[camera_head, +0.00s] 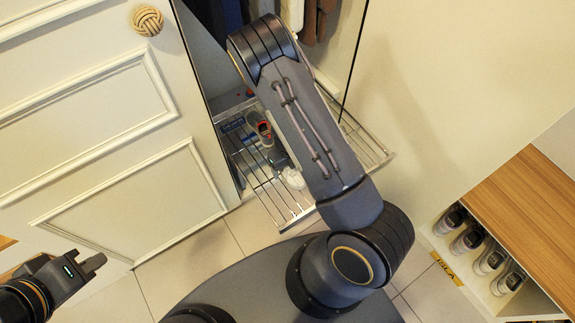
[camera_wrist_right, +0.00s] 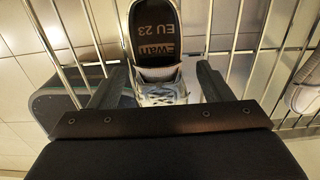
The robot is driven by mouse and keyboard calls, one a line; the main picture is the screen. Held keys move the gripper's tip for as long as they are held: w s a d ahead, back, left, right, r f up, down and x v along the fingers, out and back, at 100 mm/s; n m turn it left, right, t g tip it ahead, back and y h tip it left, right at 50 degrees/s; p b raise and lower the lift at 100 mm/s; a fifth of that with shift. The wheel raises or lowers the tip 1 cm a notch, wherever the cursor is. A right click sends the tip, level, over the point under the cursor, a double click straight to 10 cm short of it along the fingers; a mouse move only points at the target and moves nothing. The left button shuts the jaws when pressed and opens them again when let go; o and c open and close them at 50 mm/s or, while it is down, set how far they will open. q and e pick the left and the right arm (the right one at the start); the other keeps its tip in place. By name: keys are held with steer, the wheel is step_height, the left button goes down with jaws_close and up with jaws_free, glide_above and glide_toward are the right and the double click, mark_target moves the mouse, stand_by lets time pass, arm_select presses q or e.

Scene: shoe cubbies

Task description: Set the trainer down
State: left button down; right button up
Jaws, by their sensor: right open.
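The trainer (camera_wrist_right: 160,88) shows in the right wrist view, pale with grey-blue laces and a dark insole printed "Ewan EU 23". It rests on or just over the wire rack (camera_wrist_right: 240,62); contact is not clear. My right gripper (camera_wrist_right: 157,72) is open, with one finger on each side of the trainer.
Another pale shoe (camera_wrist_right: 307,96) lies on the rack at the right edge of the wrist view. The open white door (camera_head: 120,130) stands left of the rack. A wood-topped cubby (camera_head: 520,205) with several shoes stands at the right. Hanging clothes (camera_head: 318,15) are above the rack.

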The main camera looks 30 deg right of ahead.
step_height(320, 180, up, 11)
steer(key=p, duration=0.4)
steer(key=s+a+r+n+t+y, duration=0.1)
steer(key=s+a+r+n+y, duration=0.2)
steer(key=r+n, duration=0.5)
steer(key=s+a+r+n+t+y, duration=0.1)
steer(key=s+a+r+n+y, duration=0.15)
steer(key=r+n, duration=0.6)
steer(key=s+d+r+n+t+h, duration=0.1)
steer(key=s+r+n+t, duration=0.2)
steer(key=s+r+n, duration=0.9)
steer(key=shift+d+n+t+h, duration=0.2)
steer(key=shift+n+t+h, duration=0.2)
steer(key=shift+n, duration=2.05)
steer(key=shift+s+r, duration=0.1)
